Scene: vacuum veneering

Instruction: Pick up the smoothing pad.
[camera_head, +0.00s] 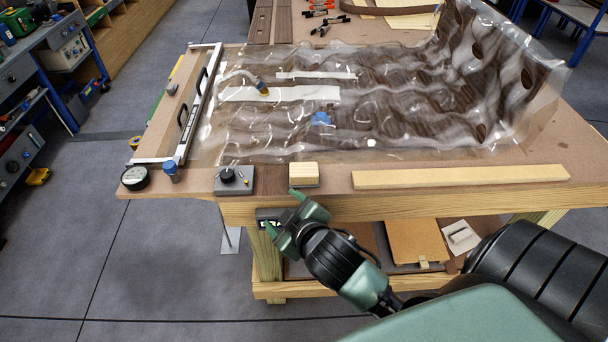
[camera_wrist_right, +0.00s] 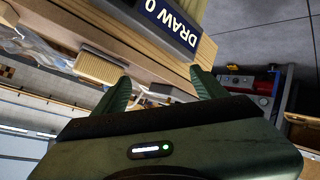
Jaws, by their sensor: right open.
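The smoothing pad appears to be the small pale block with a darker base (camera_head: 304,170) on the front edge of the workbench top; it also shows in the right wrist view (camera_wrist_right: 98,66), left of the fingers. My right gripper (camera_head: 283,211) is in front of the bench edge, lower and a little left of the block. Its two green fingers are apart with nothing between them, as the right wrist view (camera_wrist_right: 160,82) shows. The gripper appears apart from the block. My left gripper is not in view.
A dark box with a knob (camera_head: 235,180) stands just left of the block. A long wooden strip (camera_head: 460,177) lies to its right. Behind is a clear, wrinkled vacuum bag (camera_head: 400,110). A labelled plate (camera_wrist_right: 170,22) is on the bench front. The lower shelf holds panels (camera_head: 415,242).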

